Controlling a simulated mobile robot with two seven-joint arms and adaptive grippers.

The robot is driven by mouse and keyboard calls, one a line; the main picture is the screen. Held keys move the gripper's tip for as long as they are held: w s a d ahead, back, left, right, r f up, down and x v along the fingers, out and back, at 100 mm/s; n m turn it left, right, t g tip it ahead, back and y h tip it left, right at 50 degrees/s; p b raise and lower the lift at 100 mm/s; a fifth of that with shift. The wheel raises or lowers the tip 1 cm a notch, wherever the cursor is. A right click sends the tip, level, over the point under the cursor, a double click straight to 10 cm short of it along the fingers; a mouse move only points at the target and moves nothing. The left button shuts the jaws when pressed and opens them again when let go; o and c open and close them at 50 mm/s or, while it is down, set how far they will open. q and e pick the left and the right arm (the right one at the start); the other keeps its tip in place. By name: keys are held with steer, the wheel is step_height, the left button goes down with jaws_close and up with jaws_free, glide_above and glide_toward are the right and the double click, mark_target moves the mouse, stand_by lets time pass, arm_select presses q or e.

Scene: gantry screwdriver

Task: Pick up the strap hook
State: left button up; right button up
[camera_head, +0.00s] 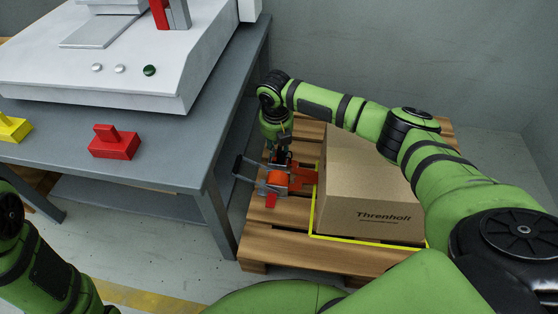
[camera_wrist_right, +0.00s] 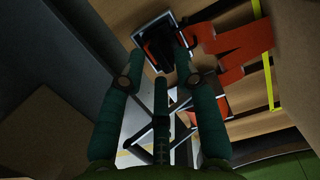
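A red-orange, hook-shaped piece (camera_head: 300,179), which looks like the strap hook, is beside the cardboard box on the pallet. In the right wrist view it is a jagged red-orange shape (camera_wrist_right: 238,48) at upper right. My right gripper (camera_head: 274,180) is low over the pallet, just left of this piece, among grey, black and orange parts that are hard to separate. In the wrist view my right gripper's fingers (camera_wrist_right: 159,52) are apart, with a dark, pale-rimmed part between or beyond their tips. I cannot tell whether they touch it. My left gripper is out of view.
A cardboard box (camera_head: 366,195) stands inside a yellow outline on the wooden pallet (camera_head: 285,243). The grey table (camera_head: 175,165) is close on the left, bearing a white machine (camera_head: 100,70), a red block (camera_head: 114,145) and a yellow block (camera_head: 12,128). A wall is behind.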

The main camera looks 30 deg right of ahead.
mark_target(278, 150)
steer(key=f, duration=0.1)
steer(key=f+b, duration=0.2)
steer(key=shift+w+d+f, duration=0.15)
steer(key=shift+w+f, duration=0.05)
steer(key=shift+w, duration=0.1)
steer(key=shift+r, duration=0.1)
jaws_close()
